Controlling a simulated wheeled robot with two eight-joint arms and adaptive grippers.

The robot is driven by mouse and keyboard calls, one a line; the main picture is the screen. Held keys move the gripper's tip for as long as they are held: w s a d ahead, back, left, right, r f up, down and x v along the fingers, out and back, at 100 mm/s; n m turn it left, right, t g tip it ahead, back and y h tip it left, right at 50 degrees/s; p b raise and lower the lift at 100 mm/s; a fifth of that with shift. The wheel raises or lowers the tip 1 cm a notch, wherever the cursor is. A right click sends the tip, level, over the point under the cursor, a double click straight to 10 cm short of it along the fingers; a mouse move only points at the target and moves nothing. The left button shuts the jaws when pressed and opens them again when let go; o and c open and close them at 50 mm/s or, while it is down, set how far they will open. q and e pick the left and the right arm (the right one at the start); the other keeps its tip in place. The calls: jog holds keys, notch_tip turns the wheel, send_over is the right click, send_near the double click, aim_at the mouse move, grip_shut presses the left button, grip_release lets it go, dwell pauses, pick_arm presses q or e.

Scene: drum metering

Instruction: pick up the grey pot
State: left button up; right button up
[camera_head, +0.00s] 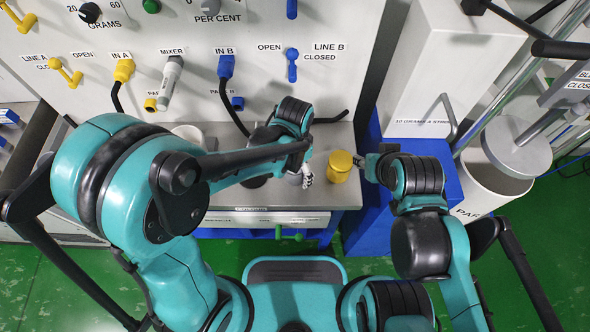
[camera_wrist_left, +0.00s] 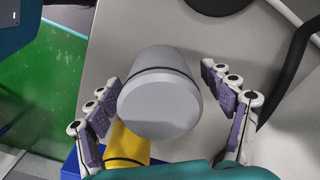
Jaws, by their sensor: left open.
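In the head view the left gripper (camera_head: 306,176) is low over the grey bench, and the pot is mostly hidden by the gripper and arm. My right gripper (camera_head: 368,164) is at the bench's right edge, beside a yellow pot (camera_head: 340,167); its finger opening is too small to read.
The yellow pot also shows behind the grey pot in the left wrist view (camera_wrist_left: 125,148). A panel (camera_head: 200,60) with knobs, valves and hoses rises behind the bench (camera_head: 320,199). A blue stand (camera_head: 374,222) and a white bin (camera_head: 490,180) are on the right.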

pick_arm(q)
jog(key=shift+r, duration=0.1)
jog(key=c, duration=1.4)
pick_arm(e)
jog(key=shift+r, duration=0.1)
pick_arm(q)
jog(key=shift+r, duration=0.1)
jog(key=shift+c, duration=0.2)
